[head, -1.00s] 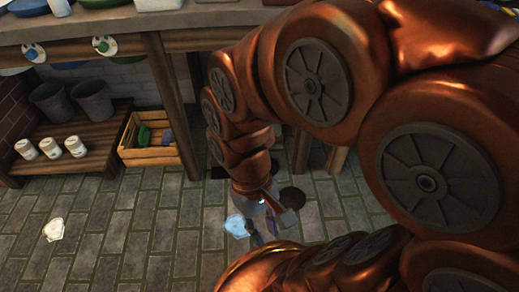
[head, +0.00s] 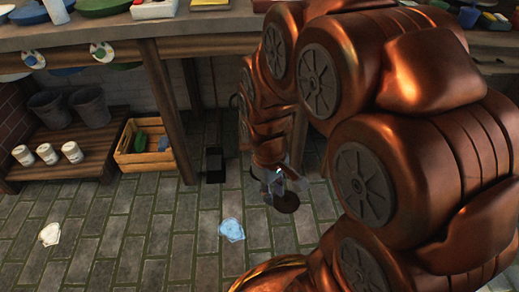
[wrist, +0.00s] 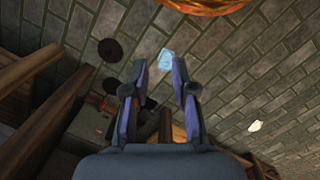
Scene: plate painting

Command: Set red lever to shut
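I cannot make out a red lever in either view. My gripper (head: 272,180) hangs pointing down below the counter edge in the head view, partly hidden by my arm. In the wrist view my gripper (wrist: 160,66) is open, its two dark fingers apart and nothing held between them. A dark machine-like shape (wrist: 105,105) with faint reddish parts lies beyond the left finger, too dim to tell its details. My arm hides the right part of the space under the counter in the head view.
A long counter (head: 200,27) with dishes crosses the top. A wooden crate (head: 150,160) and a low shelf with white cups (head: 47,153) stand beneath, left. A pale blue piece (head: 231,229) and a white piece (head: 50,233) lie on open floor. A dark round thing (head: 288,203) is near my gripper.

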